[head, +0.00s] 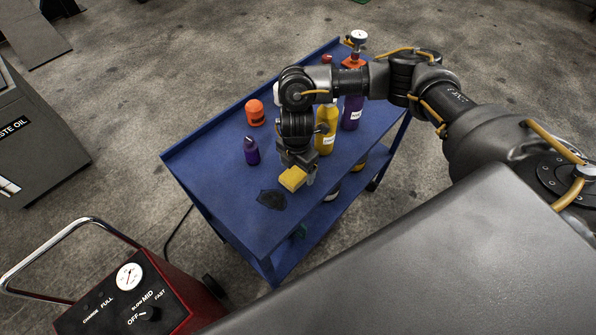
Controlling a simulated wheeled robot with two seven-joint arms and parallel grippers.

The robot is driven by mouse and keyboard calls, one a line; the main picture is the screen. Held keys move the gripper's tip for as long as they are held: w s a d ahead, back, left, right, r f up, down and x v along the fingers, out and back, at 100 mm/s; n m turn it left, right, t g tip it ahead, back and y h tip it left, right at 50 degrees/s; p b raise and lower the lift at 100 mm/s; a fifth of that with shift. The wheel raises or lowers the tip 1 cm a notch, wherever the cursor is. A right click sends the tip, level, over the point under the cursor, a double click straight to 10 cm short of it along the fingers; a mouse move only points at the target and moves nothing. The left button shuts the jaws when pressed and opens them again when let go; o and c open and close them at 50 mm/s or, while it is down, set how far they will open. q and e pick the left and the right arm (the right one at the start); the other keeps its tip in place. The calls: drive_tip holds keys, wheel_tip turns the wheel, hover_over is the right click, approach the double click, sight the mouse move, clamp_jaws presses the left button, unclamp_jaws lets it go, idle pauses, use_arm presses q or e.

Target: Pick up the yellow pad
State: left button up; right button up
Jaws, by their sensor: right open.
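The yellow pad (292,179) is a small yellow block at the front part of the blue cart top. My right gripper (299,172) points down over the cart, directly at the pad, and its jaws are open. One finger shows beside the pad's right side; the other is hidden. I cannot tell whether the fingers touch the pad or whether it rests on the surface. My left gripper is out of view.
The blue cart (213,166) carries a purple bottle (251,151), an orange container (255,113) and a yellow bottle (327,128) close behind my gripper. Another purple bottle (352,111) stands farther back. A dark patch (272,199) lies left of the pad. A red charger (130,300) stands front left.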

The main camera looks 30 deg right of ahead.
drive_tip(key=shift+f, duration=0.8)
drive_tip(key=shift+c, duration=0.4)
drive_tip(key=c, duration=1)
drive_tip(key=shift+r, duration=0.2)
